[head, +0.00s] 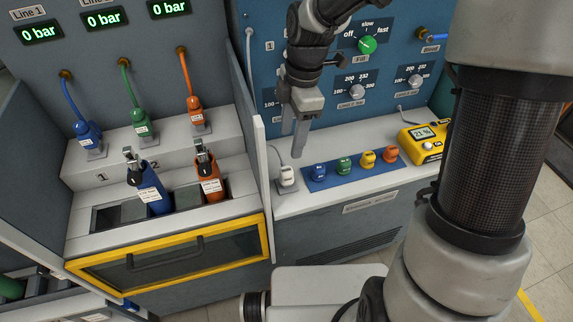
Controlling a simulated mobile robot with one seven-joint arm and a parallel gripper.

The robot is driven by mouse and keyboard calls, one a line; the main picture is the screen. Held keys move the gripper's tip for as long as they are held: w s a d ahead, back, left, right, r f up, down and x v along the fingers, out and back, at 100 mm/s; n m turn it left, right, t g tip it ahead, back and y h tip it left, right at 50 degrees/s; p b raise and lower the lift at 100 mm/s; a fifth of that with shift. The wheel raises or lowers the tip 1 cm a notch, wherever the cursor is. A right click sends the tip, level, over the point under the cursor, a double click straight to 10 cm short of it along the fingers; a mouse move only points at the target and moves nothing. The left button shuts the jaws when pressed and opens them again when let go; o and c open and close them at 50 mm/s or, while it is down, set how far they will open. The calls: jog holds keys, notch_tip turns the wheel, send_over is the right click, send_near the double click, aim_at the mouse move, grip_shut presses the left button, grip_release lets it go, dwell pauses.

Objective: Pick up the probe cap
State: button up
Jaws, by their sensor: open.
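A small white capped piece (287,177) with a label stands on the light bench ledge, with a thin cable behind it; it looks like the probe cap, though its label is too small to read. Right of it, a blue strip (328,182) carries a blue cap (319,171), a green cap (344,165), a yellow cap (367,159) and an orange cap (390,154). My gripper (294,143) points down above and slightly right of the white piece, apart from it. It is open with nothing between its fingers.
A blue panel with dials (357,91) stands behind the ledge. A yellow meter (424,138) sits at its right end. A grey divider (252,110) rises left of the white piece. Left of that, a blue regulator (154,197) and an orange regulator (209,182) stand in slots.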

aim_at(287, 170)
jog(key=f, duration=0.4)
jog(key=a+f+b, duration=0.1)
jog(key=f, duration=0.4)
jog(key=f+b, duration=0.1)
jog(key=f, duration=0.3)
jog(key=shift+s+a+f, duration=0.1)
jog(key=shift+a+f, duration=0.05)
jog(key=shift+f, duration=0.05)
jog(key=c, duration=1.2)
jog(key=shift+o, duration=0.2)
notch_tip(287, 170, up, 10)
jog(key=shift+r+p, duration=0.1)
jog(key=shift+p, duration=0.7)
